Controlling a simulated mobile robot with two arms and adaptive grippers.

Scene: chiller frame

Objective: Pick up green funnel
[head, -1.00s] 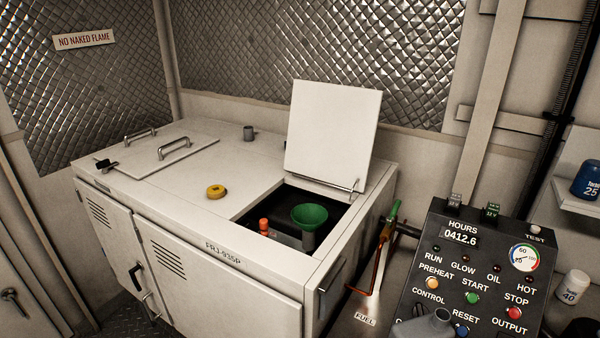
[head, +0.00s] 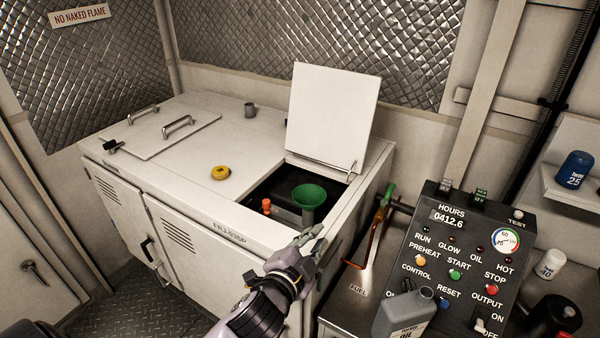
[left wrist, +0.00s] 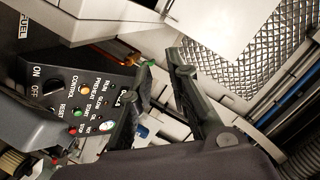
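The green funnel (head: 310,195) sits upright on a grey neck (head: 308,215) inside the open hatch of the white cabinet, in the head view. My left gripper (head: 312,243) is in front of the cabinet's front right edge, below the funnel in the picture and apart from it. In the left wrist view the two fingers (left wrist: 164,62) stand apart with nothing between them, so it is open and empty. I cannot make out the funnel in the left wrist view. My right gripper is not in view.
A raised white lid (head: 333,115) stands behind the hatch. A green-handled lever (head: 385,198), control panel (head: 465,255) and grey oil can (head: 404,312) are at right.

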